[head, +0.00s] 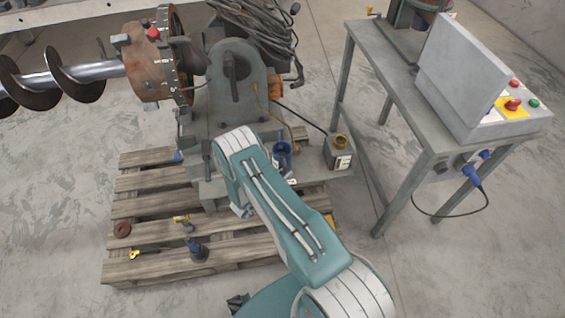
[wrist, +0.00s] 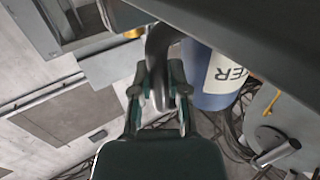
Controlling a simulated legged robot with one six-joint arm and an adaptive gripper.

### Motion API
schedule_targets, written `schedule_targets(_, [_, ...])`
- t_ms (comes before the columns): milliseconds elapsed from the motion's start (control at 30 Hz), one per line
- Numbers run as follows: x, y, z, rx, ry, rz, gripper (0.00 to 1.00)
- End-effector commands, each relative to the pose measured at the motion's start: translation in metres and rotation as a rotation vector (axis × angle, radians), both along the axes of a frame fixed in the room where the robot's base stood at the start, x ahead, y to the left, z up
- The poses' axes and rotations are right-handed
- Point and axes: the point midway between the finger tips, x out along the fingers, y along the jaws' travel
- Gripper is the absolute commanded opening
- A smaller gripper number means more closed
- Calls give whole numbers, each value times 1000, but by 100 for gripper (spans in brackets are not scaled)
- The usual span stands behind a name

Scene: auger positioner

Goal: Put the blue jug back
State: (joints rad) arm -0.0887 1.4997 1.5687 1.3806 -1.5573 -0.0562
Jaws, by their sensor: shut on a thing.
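The blue jug (head: 282,153) is in the head view just right of my arm's far end, by the machine's grey base. Its lower part is partly hidden. In the wrist view the jug (wrist: 212,78) is blue with a white label with dark letters, just right of my fingers. My gripper (wrist: 160,85) is shut on the jug's dark curved handle (wrist: 158,45). In the head view my arm hides most of the gripper. I cannot tell whether the jug touches the surface under it.
A grey can (head: 339,158) with a brass neck stands right of the jug. The machine (head: 232,95) with its auger (head: 75,75) is behind. A wooden pallet (head: 150,207) below holds small tools. A metal table (head: 375,65) with a control box (head: 465,75) stands at right.

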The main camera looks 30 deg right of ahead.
Motion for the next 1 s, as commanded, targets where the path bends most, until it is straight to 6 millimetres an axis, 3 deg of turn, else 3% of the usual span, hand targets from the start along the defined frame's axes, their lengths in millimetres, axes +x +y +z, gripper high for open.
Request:
schedule_targets(267, [1, 0, 11, 0, -2, 0, 0])
schedule_targets(433, [1, 0, 33, -1, -4, 0, 0])
schedule_targets(767, [-45, 12, 89, -2, -2, 2, 0])
schedule_targets(1000, [-99, 26, 115, -2, 2, 3, 0])
